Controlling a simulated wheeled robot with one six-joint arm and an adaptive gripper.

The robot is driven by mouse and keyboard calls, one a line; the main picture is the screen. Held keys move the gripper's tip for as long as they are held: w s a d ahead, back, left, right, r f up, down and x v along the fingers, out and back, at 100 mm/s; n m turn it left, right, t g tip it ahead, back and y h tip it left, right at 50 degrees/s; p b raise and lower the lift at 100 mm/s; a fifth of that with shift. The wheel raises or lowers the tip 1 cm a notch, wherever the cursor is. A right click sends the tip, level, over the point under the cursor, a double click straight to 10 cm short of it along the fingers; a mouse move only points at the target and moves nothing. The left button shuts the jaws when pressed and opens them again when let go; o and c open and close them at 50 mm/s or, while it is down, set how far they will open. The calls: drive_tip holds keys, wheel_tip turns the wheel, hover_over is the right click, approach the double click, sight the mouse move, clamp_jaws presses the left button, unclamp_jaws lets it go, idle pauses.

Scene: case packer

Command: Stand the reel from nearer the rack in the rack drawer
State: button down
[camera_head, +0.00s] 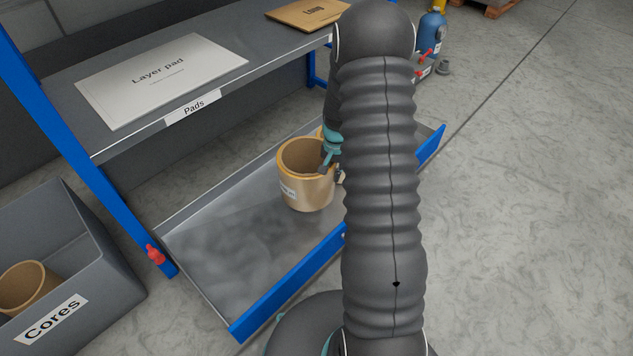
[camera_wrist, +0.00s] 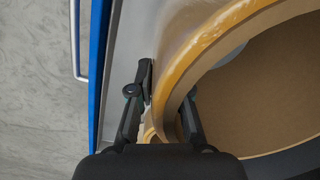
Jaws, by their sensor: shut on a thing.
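A tan, hollow reel (camera_head: 308,192) with a white label on its side is upright in the pulled-out rack drawer (camera_head: 225,245), towards the drawer's middle. Whether its base touches the drawer floor I cannot tell. My gripper (camera_head: 332,165) is at the reel's right rim, partly hidden by my arm. In the wrist view my gripper (camera_wrist: 168,95) has one finger on each side of the wall of the reel (camera_wrist: 215,55) and is shut on it. A bit of another tan rim shows behind the reel, mostly hidden.
The drawer has a blue front (camera_head: 290,285). Above it is a shelf labelled Pads, with a white layer pad (camera_head: 160,78) and a brown cardboard piece (camera_head: 307,14). A grey Cores bin (camera_head: 100,255) at left holds another tan core (camera_head: 28,287). The drawer's left part is clear.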

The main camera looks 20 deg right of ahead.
sight(332, 192)
drive_tip(key=shift+f+b, duration=0.35)
drive_tip(key=shift+f, duration=4.2)
drive_tip(key=shift+f, duration=0.15)
drive_tip(key=c, duration=1.1)
unclamp_jaws()
